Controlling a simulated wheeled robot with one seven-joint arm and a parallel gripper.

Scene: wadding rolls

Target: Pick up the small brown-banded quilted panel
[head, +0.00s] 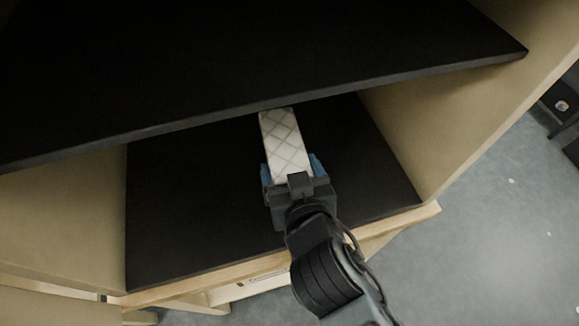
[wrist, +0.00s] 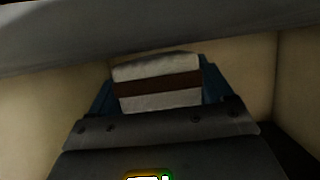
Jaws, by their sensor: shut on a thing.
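The small quilted panel (head: 286,145) is white with a crossed stitch pattern in the head view. Its end with a brown band shows in the wrist view (wrist: 157,85). My gripper (head: 291,172) is shut on the panel, with a blue finger on each side of it. In the wrist view the blue fingers (wrist: 158,88) flank the panel left and right. The panel points away from me, into the shelf compartment. Its far end lies close to the upper shelf's edge in the head view. I cannot tell whether it touches the black shelf floor.
A black upper shelf (head: 250,55) hangs over the compartment. The black lower shelf floor (head: 190,215) is otherwise bare. Wooden side walls stand left (head: 65,215) and right (head: 440,110). A wooden front edge (head: 200,278) runs below. Grey floor (head: 500,220) is open at the right.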

